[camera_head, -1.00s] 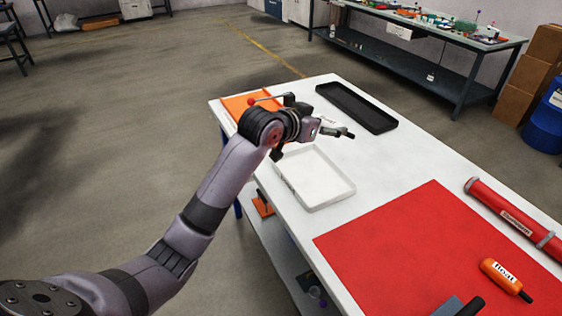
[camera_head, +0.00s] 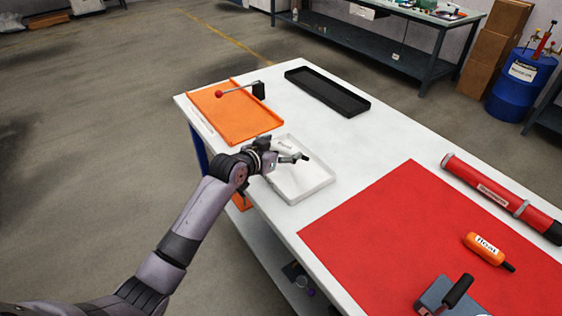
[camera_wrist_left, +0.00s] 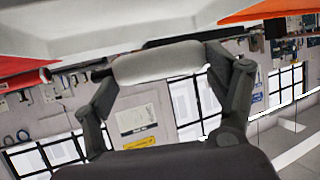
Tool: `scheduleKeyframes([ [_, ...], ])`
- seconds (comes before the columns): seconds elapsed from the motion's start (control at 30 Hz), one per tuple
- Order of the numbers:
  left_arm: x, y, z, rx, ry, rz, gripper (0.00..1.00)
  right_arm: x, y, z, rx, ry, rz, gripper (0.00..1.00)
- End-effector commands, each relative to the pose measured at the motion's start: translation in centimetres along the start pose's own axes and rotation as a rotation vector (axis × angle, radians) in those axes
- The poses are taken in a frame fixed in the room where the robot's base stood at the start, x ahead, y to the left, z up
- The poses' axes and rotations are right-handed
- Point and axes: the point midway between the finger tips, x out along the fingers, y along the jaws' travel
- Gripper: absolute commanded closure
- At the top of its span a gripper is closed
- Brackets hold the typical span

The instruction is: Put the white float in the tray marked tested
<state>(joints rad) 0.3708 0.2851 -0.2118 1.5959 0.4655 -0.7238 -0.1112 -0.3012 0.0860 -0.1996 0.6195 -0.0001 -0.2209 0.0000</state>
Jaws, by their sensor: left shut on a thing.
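My left gripper (camera_head: 274,156) is shut on the white float (camera_head: 285,144), which has a printed label and a dark tip. In the head view it holds the float over the white tray (camera_head: 312,193); the height above the tray is hard to judge. In the left wrist view the white float (camera_wrist_left: 158,63) lies across between the two fingers. The white tray looks empty where it shows. An orange tray (camera_head: 240,118) and a black tray (camera_head: 328,92) are farther back. The tray labels are too small to read. My right gripper is not in view.
A red mat (camera_head: 400,235) carries an orange float (camera_head: 484,249) and a grey block with a black handle (camera_head: 445,297). A red tube (camera_head: 490,190) lies at the right. A red-knobbed rod on a dark block (camera_head: 258,91) stands at the orange tray. White tabletop between the trays and mat is clear.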

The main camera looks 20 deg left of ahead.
Motion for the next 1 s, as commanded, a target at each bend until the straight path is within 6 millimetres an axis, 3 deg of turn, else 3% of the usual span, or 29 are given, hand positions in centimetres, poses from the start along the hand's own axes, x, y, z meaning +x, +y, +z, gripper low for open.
scheduleKeyframes([
  [0.33,1.6,0.1,3.9,-0.002,0.000,0.001,0.49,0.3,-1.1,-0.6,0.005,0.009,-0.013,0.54],
  [0.77,1.9,0.0,4.6,0.000,0.001,0.000,0.49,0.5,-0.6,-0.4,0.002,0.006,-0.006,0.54],
  [0.8,1.9,0.0,4.6,0.000,0.001,0.000,0.20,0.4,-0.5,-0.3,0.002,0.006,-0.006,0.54],
  [0.9,1.9,0.0,4.6,0.000,0.001,0.000,0.13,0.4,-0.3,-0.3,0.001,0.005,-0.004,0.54],
  [1.0,1.9,0.0,4.5,0.000,0.001,0.000,0.13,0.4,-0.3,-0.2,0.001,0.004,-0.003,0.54],
])
